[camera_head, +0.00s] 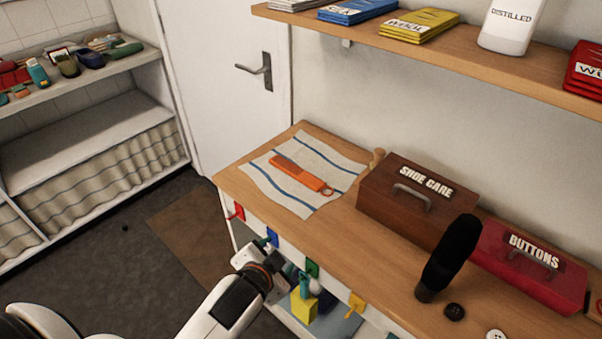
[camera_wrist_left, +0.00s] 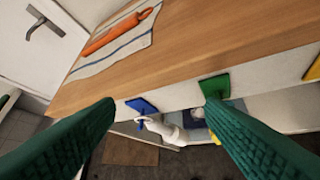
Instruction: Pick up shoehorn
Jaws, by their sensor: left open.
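The orange shoehorn (camera_head: 301,175) lies flat on a white cloth with blue stripes (camera_head: 262,187), at the left end of the wooden counter. It has a ring at its near end. In the left wrist view the shoehorn (camera_wrist_left: 115,33) shows at the upper left, on the cloth (camera_wrist_left: 84,67). My left gripper (camera_head: 277,257) is in front of the counter's front edge, below and nearer than the shoehorn and apart from it. In the left wrist view its green fingers (camera_wrist_left: 160,104) are spread wide with nothing held between them. My right gripper is not in view.
A brown shoe care box (camera_head: 400,218) stands right of the cloth, then a dark upright object (camera_head: 452,255) and a red buttons box (camera_head: 525,270). A wall shelf (camera_head: 460,55) hangs above. Coloured tags, such as a green one (camera_wrist_left: 215,87), hang along the counter front.

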